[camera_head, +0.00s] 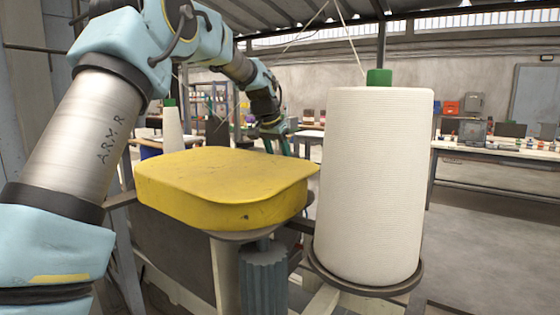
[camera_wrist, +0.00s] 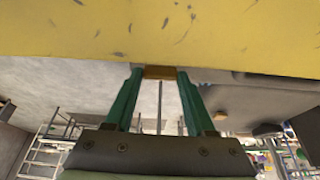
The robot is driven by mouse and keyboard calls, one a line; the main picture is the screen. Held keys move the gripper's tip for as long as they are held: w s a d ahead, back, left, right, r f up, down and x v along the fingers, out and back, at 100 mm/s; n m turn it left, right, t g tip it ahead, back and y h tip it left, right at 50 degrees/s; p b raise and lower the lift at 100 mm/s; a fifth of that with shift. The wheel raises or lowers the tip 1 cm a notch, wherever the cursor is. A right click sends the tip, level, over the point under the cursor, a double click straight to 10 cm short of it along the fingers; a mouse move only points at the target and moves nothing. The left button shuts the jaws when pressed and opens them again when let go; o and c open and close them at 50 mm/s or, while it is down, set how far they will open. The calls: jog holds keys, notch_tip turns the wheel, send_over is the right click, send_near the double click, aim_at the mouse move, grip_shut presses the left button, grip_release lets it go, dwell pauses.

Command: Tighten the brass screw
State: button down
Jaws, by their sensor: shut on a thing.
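The brass screw (camera_wrist: 160,72) shows in the wrist view as a small brass-brown head between my fingertips, against the edge of the yellow housing (camera_wrist: 160,30). My gripper (camera_wrist: 158,74) has two green fingers closed on either side of it. A thin grey rod shows between the fingers below the head. In the head view my gripper (camera_head: 278,150) reaches down behind the yellow housing (camera_head: 225,215), and the housing hides the screw and the fingertips. How far the screw is turned in cannot be seen.
A large white yarn cone (camera_head: 372,185) with a green top stands on a round holder close to the right of the housing. A smaller white cone (camera_head: 173,130) stands behind left. A long workbench (camera_head: 490,155) is at the back right. Open floor lies at right.

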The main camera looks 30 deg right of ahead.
jog(key=shift+a, duration=0.1)
jog(key=shift+c, duration=1.2)
grip_release()
jog(key=b+v, duration=0.3)
jog(key=v, duration=0.7)
jog(key=shift+r, duration=0.4)
jog(key=shift+s+a, duration=0.1)
